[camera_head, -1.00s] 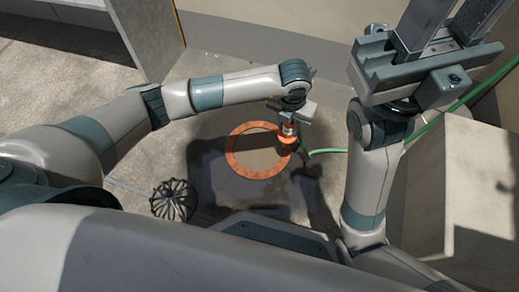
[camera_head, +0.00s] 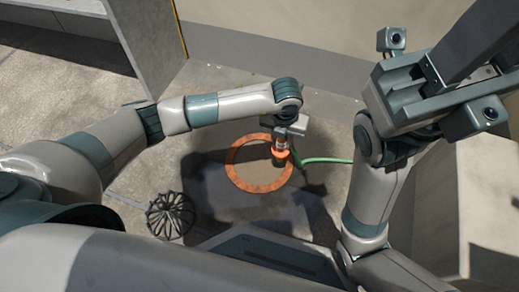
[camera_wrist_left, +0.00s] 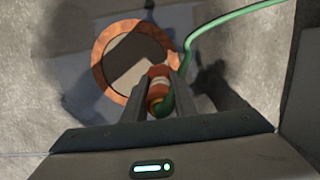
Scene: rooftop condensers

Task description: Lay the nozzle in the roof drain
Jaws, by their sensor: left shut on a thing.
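The nozzle (camera_head: 280,154) is orange with a pale metal band, and a green hose runs from it. It also shows in the left wrist view (camera_wrist_left: 158,73). My left gripper (camera_head: 286,139) is shut on the nozzle, with one finger on each side of it. The roof drain (camera_head: 238,172) is an orange ring around a grey-brown opening; it also shows in the left wrist view (camera_wrist_left: 104,55). The nozzle appears over the ring's right side; its height above it is unclear. My right gripper (camera_head: 455,75) is high at the upper right, its jaw gap unclear.
A dark domed wire strainer (camera_head: 171,214) sits on the roof left of the drain. The green hose (camera_head: 325,160) trails right and behind my right arm. A pale box-like unit (camera_head: 490,200) stands at the right. A grey panel (camera_head: 140,45) stands at the back left.

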